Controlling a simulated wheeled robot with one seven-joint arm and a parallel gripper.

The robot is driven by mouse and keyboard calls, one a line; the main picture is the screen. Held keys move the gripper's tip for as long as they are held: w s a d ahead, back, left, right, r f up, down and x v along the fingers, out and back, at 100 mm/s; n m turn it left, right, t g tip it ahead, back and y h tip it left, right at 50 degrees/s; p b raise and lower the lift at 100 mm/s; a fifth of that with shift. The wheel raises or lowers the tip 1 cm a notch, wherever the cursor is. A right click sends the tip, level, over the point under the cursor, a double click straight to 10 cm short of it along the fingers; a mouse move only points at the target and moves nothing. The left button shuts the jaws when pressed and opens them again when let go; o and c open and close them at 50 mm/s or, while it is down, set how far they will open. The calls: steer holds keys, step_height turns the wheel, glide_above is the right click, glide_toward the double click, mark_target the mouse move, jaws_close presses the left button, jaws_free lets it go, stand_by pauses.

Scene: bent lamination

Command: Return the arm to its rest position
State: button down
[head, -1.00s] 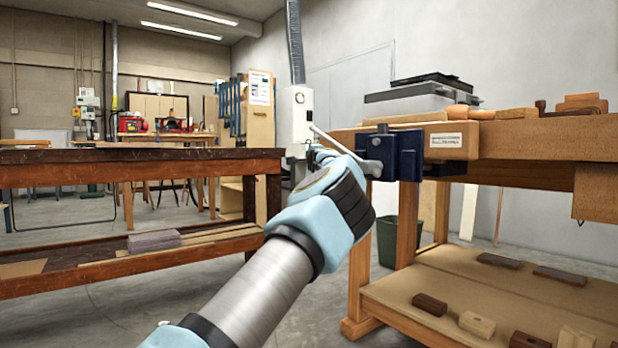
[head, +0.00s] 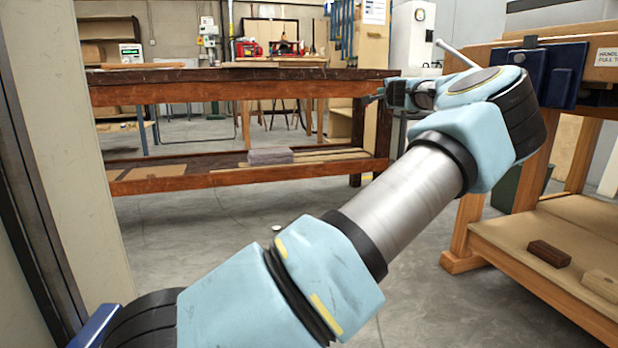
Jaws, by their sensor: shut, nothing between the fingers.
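My arm reaches from the lower left up to the right across the head view, then folds back at the wrist. My gripper (head: 373,98) is small and dark at the end of the wrist, pointing left in front of the right end of the dark wooden bench (head: 240,92). It looks shut and holds nothing that I can see. The upper arm joint hides part of the workbench at the right.
A wooden workbench (head: 598,73) with a blue vise (head: 548,72) stands close on the right, behind my elbow. Its lower shelf (head: 550,240) holds wooden blocks. A pale panel (head: 75,130) stands at the left edge.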

steer(key=w+a+f+n+g+y+p, duration=0.1)
steer(key=a+f+n+g+y, duration=0.15)
steer(key=a, duration=0.75)
steer(key=a+f+n+g+y+p, duration=0.1)
steer(key=a+f+n, duration=0.2)
steer(key=a, duration=0.6)
steer(key=s+a+f+n+g+p, duration=0.1)
steer(key=s+a+f+n+g, duration=0.2)
steer(key=a, duration=0.4)
steer(key=s+a+f+n+g+p, duration=0.2)
steer(key=s+a+f, duration=0.3)
steer(key=a+f, duration=0.15)
steer(key=s+a+f+n+g+p, duration=0.2)
steer(key=s+a+f+n+g, duration=0.15)
steer(key=s, duration=0.65)
steer(key=s+d+r+n+g+h+p, duration=0.1)
steer(key=s+d+g+h+p, duration=0.15)
steer(key=s, duration=1.15)
steer(key=s+d+r+g+h+p, duration=0.2)
steer(key=s+p, duration=0.1)
steer(key=s, duration=1.1)
step_height(320, 180, up, 36)
steer(key=p, duration=3.7)
steer(key=shift+w+a+r, duration=0.15)
steer(key=shift+a+r, duration=0.1)
steer(key=shift+t, duration=0.25)
